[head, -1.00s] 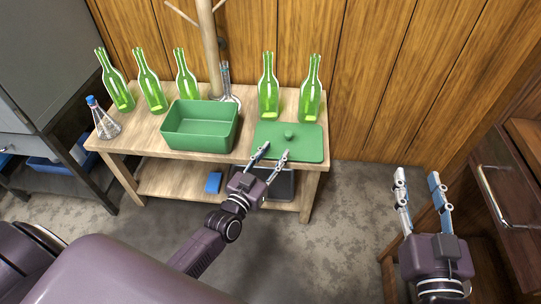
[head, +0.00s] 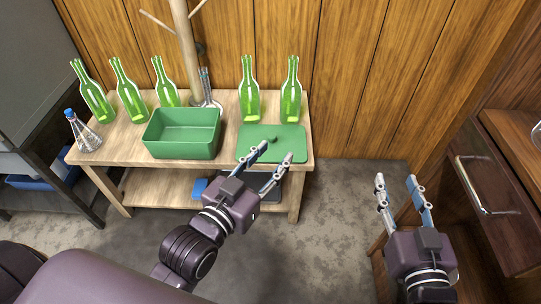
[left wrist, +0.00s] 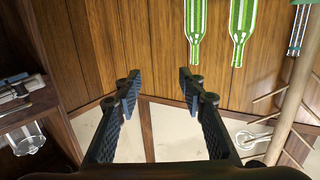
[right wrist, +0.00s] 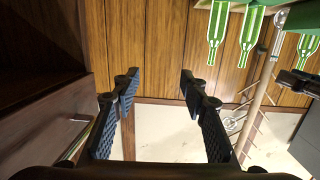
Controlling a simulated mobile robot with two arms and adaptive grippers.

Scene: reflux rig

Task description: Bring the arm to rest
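My left gripper (head: 277,166) is open and empty, in front of the wooden bench and near the green lid (head: 272,144) in the head view. Its spread fingers also show in the left wrist view (left wrist: 160,85) with nothing between them. My right gripper (head: 397,184) is open and empty at the right, beside the dark wooden cabinet. Its spread fingers show in the right wrist view (right wrist: 154,88) with nothing between them.
The wooden bench (head: 224,125) carries several green bottles (head: 250,95), a green bin (head: 190,151) and a blue-capped flask (head: 84,136). A coat stand (head: 187,50) rises behind. A drawer cabinet (head: 486,190) stands right. Floor between bench and cabinet is clear.

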